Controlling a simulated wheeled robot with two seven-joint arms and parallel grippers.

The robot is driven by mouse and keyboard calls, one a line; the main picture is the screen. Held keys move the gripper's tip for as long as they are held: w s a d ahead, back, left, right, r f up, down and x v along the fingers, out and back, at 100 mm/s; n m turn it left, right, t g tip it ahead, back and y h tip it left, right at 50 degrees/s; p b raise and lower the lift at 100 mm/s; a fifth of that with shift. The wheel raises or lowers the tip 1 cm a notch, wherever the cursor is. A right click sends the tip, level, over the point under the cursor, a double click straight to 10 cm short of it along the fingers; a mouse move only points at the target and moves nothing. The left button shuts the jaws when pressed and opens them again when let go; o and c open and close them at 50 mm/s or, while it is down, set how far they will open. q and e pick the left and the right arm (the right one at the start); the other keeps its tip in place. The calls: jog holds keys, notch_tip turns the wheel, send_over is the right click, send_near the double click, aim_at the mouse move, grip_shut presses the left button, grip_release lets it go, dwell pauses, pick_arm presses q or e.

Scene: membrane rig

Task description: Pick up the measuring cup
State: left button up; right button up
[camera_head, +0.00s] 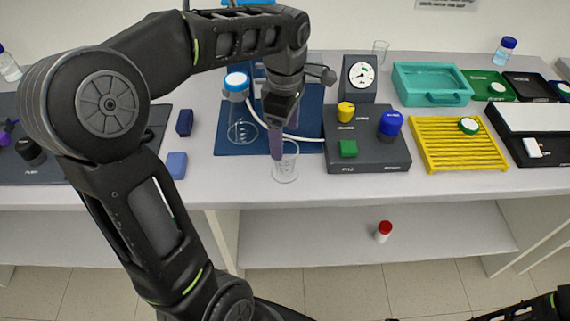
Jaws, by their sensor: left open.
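The measuring cup (288,174) is a small clear cup standing upright near the front edge of the bench, just in front of the blue mat. My left gripper (277,148) is open and points down at the cup's rim from behind and above. One purple-grey finger overlaps the left side of the rim in the picture. I cannot tell whether the finger is inside the cup, beside it or touching it. The other finger is hidden. My right gripper is not in view; only a dark piece of my right arm shows at the lower right corner.
A blue-capped bottle (237,120) and a white tube stand close to the left gripper. The grey pump box (370,160) with knobs is right of the cup. A yellow rack (455,150) and teal tray (432,84) lie further right. A red-capped vial (383,232) is on the lower shelf.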

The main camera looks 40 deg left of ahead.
aim_at(285, 149)
pick_arm(q)
notch_tip(285, 149, down, 5)
jog(key=shift+s+f+p, duration=0.1)
jog(key=shift+p, duration=0.5)
jog(key=shift+d, duration=0.1)
grip_shut()
dwell(0.7)
